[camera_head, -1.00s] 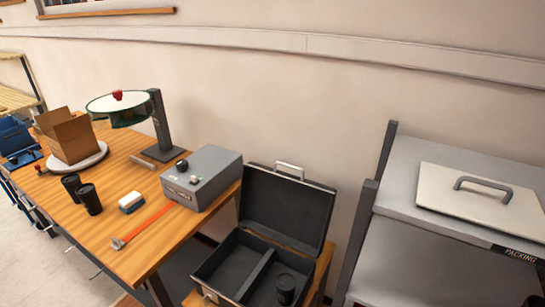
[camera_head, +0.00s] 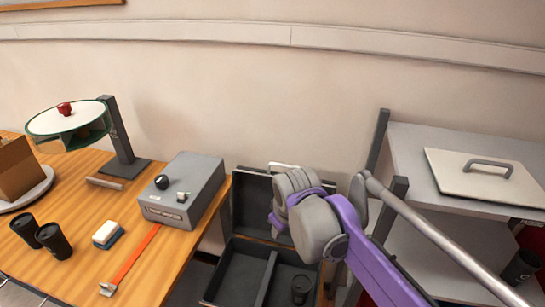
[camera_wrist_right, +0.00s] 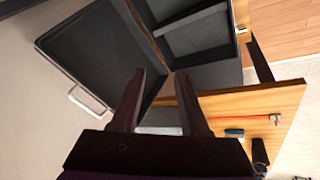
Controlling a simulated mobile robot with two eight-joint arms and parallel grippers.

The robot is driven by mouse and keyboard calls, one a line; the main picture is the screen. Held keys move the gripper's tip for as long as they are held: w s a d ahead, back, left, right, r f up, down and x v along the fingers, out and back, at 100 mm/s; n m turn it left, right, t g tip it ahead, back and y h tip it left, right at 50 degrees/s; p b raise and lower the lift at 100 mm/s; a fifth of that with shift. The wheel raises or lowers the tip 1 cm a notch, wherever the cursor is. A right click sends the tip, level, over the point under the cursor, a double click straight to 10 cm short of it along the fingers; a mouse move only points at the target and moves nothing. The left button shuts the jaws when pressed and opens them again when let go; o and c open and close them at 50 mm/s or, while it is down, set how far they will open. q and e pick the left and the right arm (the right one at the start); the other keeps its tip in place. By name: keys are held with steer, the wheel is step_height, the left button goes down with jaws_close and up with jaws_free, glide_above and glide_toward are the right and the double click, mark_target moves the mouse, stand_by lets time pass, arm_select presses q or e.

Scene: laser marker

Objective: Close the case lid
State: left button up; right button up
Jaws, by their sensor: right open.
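The dark case stands open in the head view, its lid (camera_head: 249,205) raised against the wall side and its base (camera_head: 240,272) below. My right arm hides part of the lid. In the right wrist view the lid's inside (camera_wrist_right: 85,55) shows at left, its silver handle (camera_wrist_right: 88,102) at the lower left, and the divided base (camera_wrist_right: 200,50) at upper right. My right gripper (camera_wrist_right: 160,75) is open and empty, its fingers over the case; I cannot tell whether they touch it. My left gripper is in neither current view.
A black cup (camera_head: 300,288) stands in the case base. The wooden table (camera_head: 75,190) at left holds a grey box (camera_head: 185,190), an eraser (camera_head: 107,235) and two black cups. At right a grey shelf (camera_head: 408,150) carries a white lid-like panel (camera_head: 485,178).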

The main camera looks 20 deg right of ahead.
steer(key=w+d+r+n+g+h+p, duration=0.1)
steer(key=w+d+r+n, duration=0.3)
steer(key=w, duration=0.7)
steer(key=w+d+r+n+p, duration=0.2)
steer(key=w+d+r, duration=0.4)
steer(key=w, duration=0.5)
arm_select(q)
steer(key=r, duration=0.1)
steer(key=r+b, duration=0.1)
steer(key=d+r, duration=0.1)
steer(key=shift+w+r, duration=0.1)
steer(key=shift+w, duration=0.3)
arm_select(e)
steer(key=x, duration=0.7)
steer(key=s+x, duration=0.1)
steer(key=x, duration=0.2)
steer(key=shift+w+d+f, duration=0.1)
steer(key=shift+d+f, duration=0.25)
steer(key=shift+d, duration=0.1)
arm_select(q)
steer(key=shift+a, duration=0.1)
arm_select(e)
steer(key=shift+c, duration=0.3)
jaws_close()
